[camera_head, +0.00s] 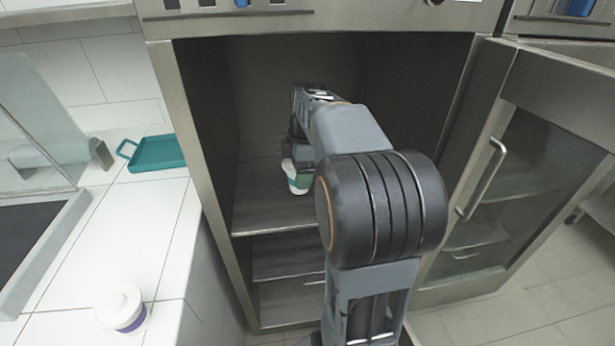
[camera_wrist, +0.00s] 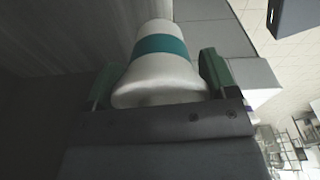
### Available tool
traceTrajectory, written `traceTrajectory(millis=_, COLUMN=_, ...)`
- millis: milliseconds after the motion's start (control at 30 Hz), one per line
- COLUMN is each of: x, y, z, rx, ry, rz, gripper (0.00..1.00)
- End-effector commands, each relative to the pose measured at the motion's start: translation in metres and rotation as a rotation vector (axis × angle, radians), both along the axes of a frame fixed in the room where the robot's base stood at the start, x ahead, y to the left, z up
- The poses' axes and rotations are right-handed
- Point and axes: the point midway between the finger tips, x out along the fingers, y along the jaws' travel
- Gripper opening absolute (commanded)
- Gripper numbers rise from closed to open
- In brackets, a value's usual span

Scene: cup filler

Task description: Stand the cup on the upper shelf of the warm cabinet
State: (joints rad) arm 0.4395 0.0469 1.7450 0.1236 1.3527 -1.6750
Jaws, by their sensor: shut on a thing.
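The white cup with a teal band (camera_head: 298,180) is inside the open warm cabinet (camera_head: 180,120), over the upper shelf (camera_head: 265,214). It looks roughly upright. I cannot tell whether its base touches the shelf. In the wrist view the cup (camera_wrist: 160,65) sits between the two green-grey fingers of my gripper (camera_wrist: 160,78), which is shut on it. My arm reaches in through the doorway and hides part of the shelf and of the gripper (camera_head: 292,160).
The cabinet's glass door (camera_head: 530,170) stands open at the right. A lower shelf (camera_head: 285,255) lies beneath. On the white counter at the left are a teal tray (camera_head: 158,154) and a white lidded container (camera_head: 120,308). The upper shelf's front left looks clear.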

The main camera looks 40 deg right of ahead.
Motion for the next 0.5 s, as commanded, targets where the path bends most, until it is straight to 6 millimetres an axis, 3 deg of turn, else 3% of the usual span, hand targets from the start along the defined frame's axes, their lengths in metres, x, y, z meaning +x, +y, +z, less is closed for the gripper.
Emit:
traceTrajectory(millis=267, x=0.037, y=-0.059, z=-0.031, rx=0.001, ry=0.002, rz=-0.003, gripper=0.51)
traceTrajectory(millis=500, x=0.053, y=-0.082, z=-0.068, rx=0.001, ry=0.002, rz=0.001, gripper=0.51)
